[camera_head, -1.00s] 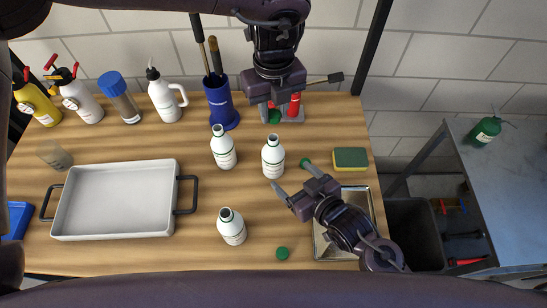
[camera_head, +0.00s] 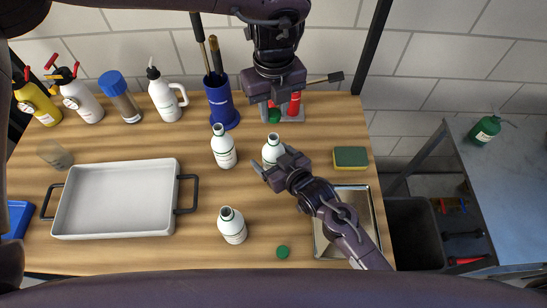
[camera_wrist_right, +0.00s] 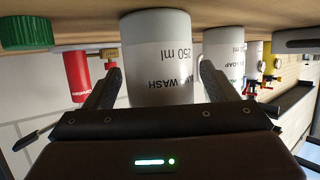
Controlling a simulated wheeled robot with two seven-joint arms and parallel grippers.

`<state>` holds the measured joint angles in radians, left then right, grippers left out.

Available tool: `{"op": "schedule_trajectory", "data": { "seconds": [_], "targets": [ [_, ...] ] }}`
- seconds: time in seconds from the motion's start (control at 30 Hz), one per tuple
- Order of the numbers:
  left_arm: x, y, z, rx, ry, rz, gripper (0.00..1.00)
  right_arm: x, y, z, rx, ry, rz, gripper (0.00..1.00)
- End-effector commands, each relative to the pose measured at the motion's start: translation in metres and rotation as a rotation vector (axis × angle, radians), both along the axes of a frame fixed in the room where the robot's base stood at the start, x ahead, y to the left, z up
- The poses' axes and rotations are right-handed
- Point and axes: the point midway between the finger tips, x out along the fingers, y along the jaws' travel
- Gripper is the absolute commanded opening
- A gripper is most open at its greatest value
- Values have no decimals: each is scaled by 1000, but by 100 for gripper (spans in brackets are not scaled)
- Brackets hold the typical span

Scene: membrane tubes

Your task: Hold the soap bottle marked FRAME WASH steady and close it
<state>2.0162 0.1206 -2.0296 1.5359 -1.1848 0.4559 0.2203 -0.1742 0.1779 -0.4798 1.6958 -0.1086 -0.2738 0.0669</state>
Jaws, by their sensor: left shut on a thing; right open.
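The FRAME WASH bottle (camera_head: 273,148) is white, upright and uncapped on the table. Its label shows upside down in the right wrist view (camera_wrist_right: 157,68). My right gripper (camera_head: 273,162) is open, one finger on each side of the bottle's lower body; I cannot tell whether they touch it. My left gripper (camera_head: 272,106) is shut on a green cap (camera_head: 274,116), above the table behind the bottle. Another green cap (camera_wrist_right: 27,32) lies beside the bottle in the right wrist view; my right gripper hides it in the head view. A third green cap (camera_head: 282,252) lies near the front edge.
Two other open white bottles stand left of the bottle, one behind (camera_head: 224,153) and one in front (camera_head: 232,230). A white tray (camera_head: 115,163) is at left. A sponge (camera_head: 350,158) and a metal tray (camera_head: 372,200) are at right. A blue tool holder (camera_head: 221,105) stands behind.

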Motion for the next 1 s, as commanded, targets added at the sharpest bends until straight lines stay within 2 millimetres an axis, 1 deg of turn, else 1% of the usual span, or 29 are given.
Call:
{"op": "schedule_trajectory", "data": {
  "seconds": [0.03, 0.07, 0.5, 0.57, 0.67, 0.9, 1.0],
  "targets": [
    [0, 0, 0, 0, 0, 0, 7, 0, 0, 0, 0, 0, 0, 79],
    [0, 0, 0, 0, 0, 0, 7, 0, 0, 0, 0, 0, 0, 76],
    [0, 0, 0, 0, 0, 0, 7, 0, 0, 0, 0, 0, 0, 19],
    [0, 0, 0, 0, 0, 0, 7, 0, 0, 0, 0, 0, 0, 12],
    [0, 0, -5, 0, 2, 0, 7, 0, -1, 0, -1, 1, 0, 12],
    [0, -1, -40, 0, 2, 0, 7, 0, 0, 0, 0, 0, 0, 12],
    [-1, -1, -48, 0, 2, 0, 7, 0, 0, 0, 0, 0, 0, 12]
  ]
}}
